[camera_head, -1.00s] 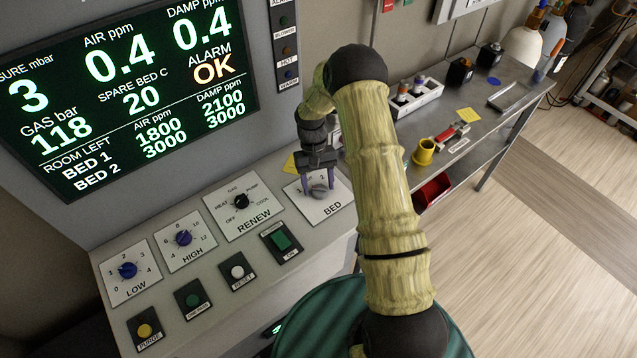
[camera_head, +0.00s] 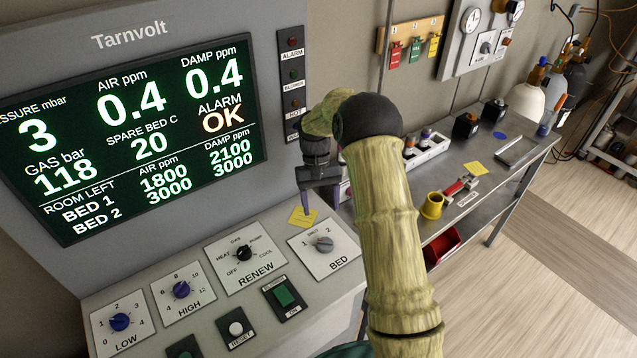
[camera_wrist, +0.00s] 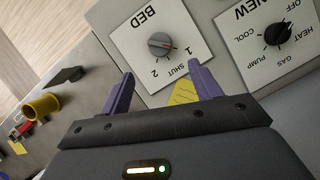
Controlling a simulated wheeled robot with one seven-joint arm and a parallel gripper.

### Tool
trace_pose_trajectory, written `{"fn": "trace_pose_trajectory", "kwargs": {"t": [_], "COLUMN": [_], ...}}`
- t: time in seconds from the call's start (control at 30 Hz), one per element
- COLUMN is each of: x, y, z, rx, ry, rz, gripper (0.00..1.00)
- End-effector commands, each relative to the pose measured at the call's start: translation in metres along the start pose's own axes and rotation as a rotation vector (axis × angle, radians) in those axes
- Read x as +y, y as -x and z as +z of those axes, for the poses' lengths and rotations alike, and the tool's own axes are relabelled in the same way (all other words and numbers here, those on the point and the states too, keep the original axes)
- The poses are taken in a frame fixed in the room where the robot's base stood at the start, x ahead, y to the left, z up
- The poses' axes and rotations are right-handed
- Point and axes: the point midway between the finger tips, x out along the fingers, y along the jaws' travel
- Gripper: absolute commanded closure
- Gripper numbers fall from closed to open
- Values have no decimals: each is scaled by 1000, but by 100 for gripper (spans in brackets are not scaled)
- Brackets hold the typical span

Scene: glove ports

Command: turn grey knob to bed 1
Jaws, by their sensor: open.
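The grey knob (camera_head: 323,244) sits on the white BED plate (camera_head: 340,252) at the right end of the sloped panel. It also shows in the wrist view (camera_wrist: 162,45), with the marks 1, SHUT and 2 around it. Its bar seems to lie toward the 1 mark, though the pointer is small. My gripper (camera_head: 320,202) is open and empty, above and behind the knob, clear of it. In the wrist view its purple fingers (camera_wrist: 161,80) are spread apart over the panel's edge, with the knob beyond their tips.
The RENEW plate with its black knob (camera_head: 243,253) is left of the BED plate. A green button (camera_head: 284,295) is below. A yellow note (camera_head: 302,216) lies behind the BED plate. A metal bench (camera_head: 480,205) with a yellow cup (camera_head: 432,206) stands at right.

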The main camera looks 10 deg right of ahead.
Motion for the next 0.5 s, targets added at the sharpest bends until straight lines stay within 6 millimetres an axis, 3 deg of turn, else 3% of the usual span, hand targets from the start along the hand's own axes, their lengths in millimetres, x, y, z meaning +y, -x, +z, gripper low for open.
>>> {"fn": "trace_pose_trajectory", "kwargs": {"t": [0.2, 0.5], "x": [0, 0], "y": [43, 70], "z": [-1, 0], "rx": [5, 1], "ry": [-1, 0], "rz": [0, 0], "gripper": [37, 37]}}
